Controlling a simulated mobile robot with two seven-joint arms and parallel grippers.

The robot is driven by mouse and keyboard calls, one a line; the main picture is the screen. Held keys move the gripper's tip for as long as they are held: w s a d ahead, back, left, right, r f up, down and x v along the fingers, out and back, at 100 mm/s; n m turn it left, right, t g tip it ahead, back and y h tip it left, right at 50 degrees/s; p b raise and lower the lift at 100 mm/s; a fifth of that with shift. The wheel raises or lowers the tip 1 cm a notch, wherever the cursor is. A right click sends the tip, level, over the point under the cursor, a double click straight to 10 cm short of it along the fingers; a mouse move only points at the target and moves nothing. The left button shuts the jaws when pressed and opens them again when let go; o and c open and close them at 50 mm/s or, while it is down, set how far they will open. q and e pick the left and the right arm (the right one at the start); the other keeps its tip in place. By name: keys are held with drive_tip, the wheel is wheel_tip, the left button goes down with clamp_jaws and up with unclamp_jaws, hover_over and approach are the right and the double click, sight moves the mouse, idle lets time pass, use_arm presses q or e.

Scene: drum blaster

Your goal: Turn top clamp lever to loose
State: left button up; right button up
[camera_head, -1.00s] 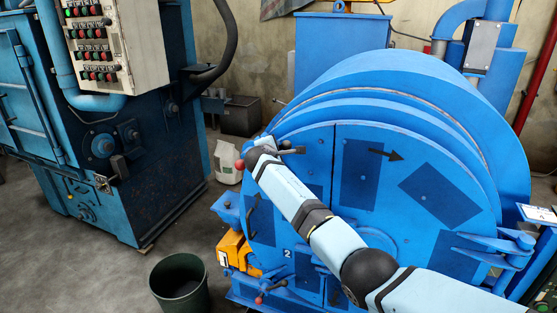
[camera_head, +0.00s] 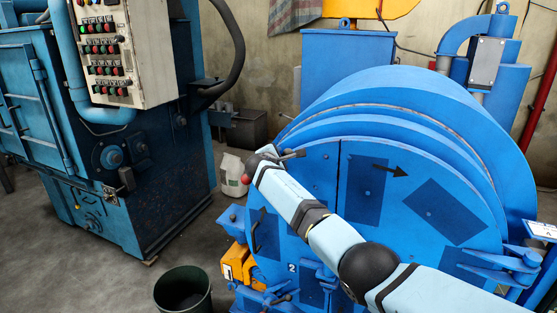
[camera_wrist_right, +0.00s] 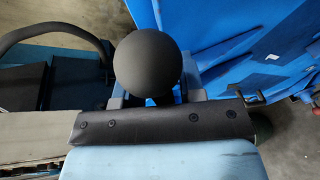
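The blue round drum door (camera_head: 368,190) faces me in the head view. At its upper left edge is the top clamp lever (camera_head: 294,154), with a dark handle to the right and a red ball (camera_head: 246,179) to the lower left. My right arm crosses the door, and its black wrist end overlaps the middle of the clamp. The right gripper's fingers are hidden there. In the right wrist view a large black ball (camera_wrist_right: 147,60) sits between grey parts; whether it is a lever knob or my own part is unclear. My left gripper is out of view.
A lower clamp lever (camera_head: 280,299) sits below the number 2. A dark bin (camera_head: 183,290) stands on the floor at the front. A blue machine with a control panel (camera_head: 113,50) stands at the left.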

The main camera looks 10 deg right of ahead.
drive_tip(key=shift+f, duration=0.15)
drive_tip(key=b+v, duration=0.1)
drive_tip(key=v, duration=1.2)
drive_tip(key=shift+s+a, duration=0.15)
drive_tip(key=shift+s, duration=0.2)
